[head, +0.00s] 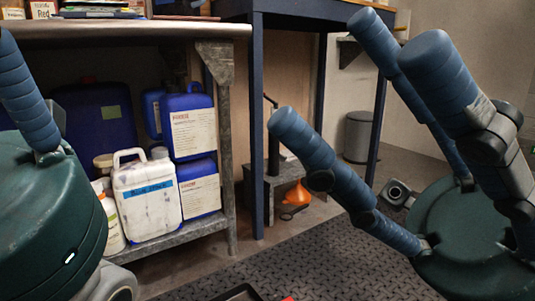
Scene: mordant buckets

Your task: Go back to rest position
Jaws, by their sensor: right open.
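My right gripper (342,78) is at the right of the head view. Its blue fingers are spread wide from a dark green palm, with nothing between them. My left gripper (22,95) is at the left edge, with its dark green palm and one blue finger pointing up. Its other fingers are out of view or hidden, so I cannot tell how far open it is. No held object shows at either gripper.
A shelf rack (222,130) at left holds blue jugs (192,125) and a white jug (148,200). A blue-legged table (257,120) stands behind. An orange funnel (297,194) and grey bin (358,137) are farther back. A dark tray (240,294) shows at the bottom edge.

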